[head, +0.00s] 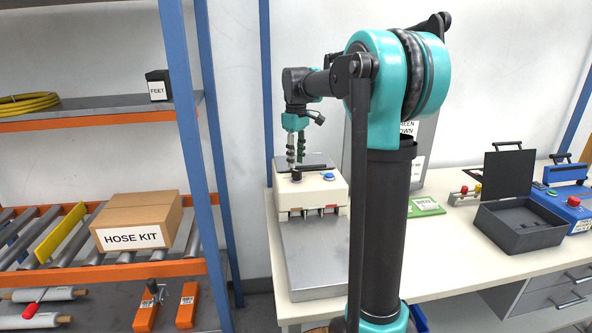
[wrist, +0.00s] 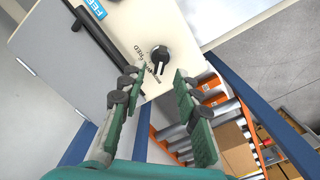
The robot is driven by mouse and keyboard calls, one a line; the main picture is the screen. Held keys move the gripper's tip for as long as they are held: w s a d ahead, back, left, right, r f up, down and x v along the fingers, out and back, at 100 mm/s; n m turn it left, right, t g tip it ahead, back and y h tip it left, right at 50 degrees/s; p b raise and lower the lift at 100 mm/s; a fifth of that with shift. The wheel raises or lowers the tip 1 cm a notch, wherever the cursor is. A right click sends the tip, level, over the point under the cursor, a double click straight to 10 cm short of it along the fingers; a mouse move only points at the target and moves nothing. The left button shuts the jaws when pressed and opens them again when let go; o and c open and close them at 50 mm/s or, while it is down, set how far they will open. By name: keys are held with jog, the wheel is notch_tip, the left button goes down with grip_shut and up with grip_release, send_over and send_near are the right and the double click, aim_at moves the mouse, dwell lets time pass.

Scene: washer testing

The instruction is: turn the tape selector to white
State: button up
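The tape selector is a black rotary knob (wrist: 160,55) on the cream top panel of the tape machine (wrist: 140,20). In the head view my gripper (head: 296,160) points down just above the knob (head: 296,176) on the machine (head: 312,192). I see no contact.
A black bar (wrist: 95,35) and a blue FEED label (wrist: 95,8) lie beside the knob; a blue button (head: 328,177) is to its right in the head view. A grey plate (head: 315,250) extends in front. An open black case (head: 520,225) stands farther right on the bench.

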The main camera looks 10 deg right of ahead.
aim_at(296, 171)
jog(key=shift+f, duration=2.2)
grip_shut()
